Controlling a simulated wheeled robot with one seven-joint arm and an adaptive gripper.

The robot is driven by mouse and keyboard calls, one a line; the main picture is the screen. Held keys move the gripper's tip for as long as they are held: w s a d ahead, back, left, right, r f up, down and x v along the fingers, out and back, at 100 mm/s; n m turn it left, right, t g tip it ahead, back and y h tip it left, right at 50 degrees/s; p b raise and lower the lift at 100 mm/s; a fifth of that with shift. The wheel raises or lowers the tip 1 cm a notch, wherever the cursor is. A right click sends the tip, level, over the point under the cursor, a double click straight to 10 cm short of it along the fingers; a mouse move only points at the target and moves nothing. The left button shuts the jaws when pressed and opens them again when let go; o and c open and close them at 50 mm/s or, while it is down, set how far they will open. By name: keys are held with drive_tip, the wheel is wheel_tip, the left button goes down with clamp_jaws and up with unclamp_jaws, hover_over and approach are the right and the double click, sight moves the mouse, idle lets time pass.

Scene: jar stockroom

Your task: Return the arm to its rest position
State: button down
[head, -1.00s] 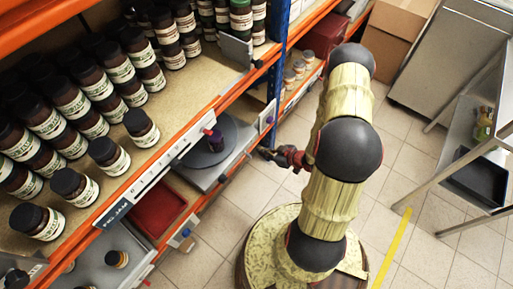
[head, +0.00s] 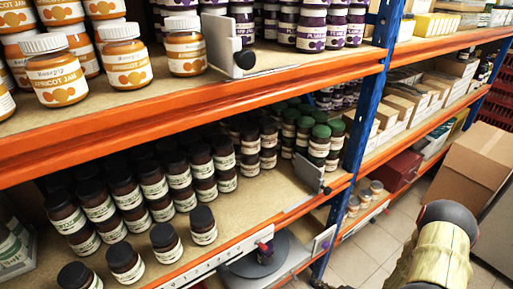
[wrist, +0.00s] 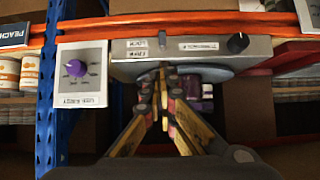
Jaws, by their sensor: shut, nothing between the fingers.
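My gripper (wrist: 164,90) shows in the wrist view with its fingers together and nothing between them. It points at a grey device with a round plate (wrist: 205,73). In the head view my arm (head: 440,250) is at the lower right, cut off by the bottom edge.
Shelves with orange beams (head: 100,150) and a blue post (head: 362,110) stand close by. Apricot jars (head: 125,58) and dark-lidded jars (head: 125,262) fill them. A cardboard box (head: 475,165) stands at right; tiled floor (head: 355,262) shows.

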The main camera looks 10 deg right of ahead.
drive_tip(key=s+d+f+m+g+h, duration=0.1)
drive_tip(key=s+d+f+m+g, duration=0.15)
drive_tip(key=s, duration=0.35)
drive_tip(key=s+d+f+m+g+h, duration=0.1)
drive_tip(key=s+d+f+g, duration=0.1)
drive_tip(key=s+f+g, duration=0.25)
drive_tip(key=s+d+r+m+g+h, duration=0.1)
drive_tip(key=s+d+r+g, duration=0.1)
drive_tip(key=r, duration=0.5)
drive_tip(key=s+d+r+m+g+h, duration=0.2)
drive_tip(key=s+d+r, duration=0.1)
drive_tip(key=r, duration=0.5)
drive_tip(key=w+a+r+t, duration=0.1)
drive_tip(key=a+r+t, duration=0.1)
drive_tip(key=a+r, duration=0.7)
drive_tip(key=w+a+r+n+t+y, duration=0.1)
drive_tip(key=a+r+t, duration=0.1)
drive_tip(key=a+r, duration=0.7)
drive_tip(key=w+a+r+n+t, duration=0.1)
drive_tip(key=a+r, duration=0.8)
drive_tip(key=r, duration=1.2)
drive_tip(key=shift+r+t, duration=0.4)
drive_tip(key=shift+t, duration=0.3)
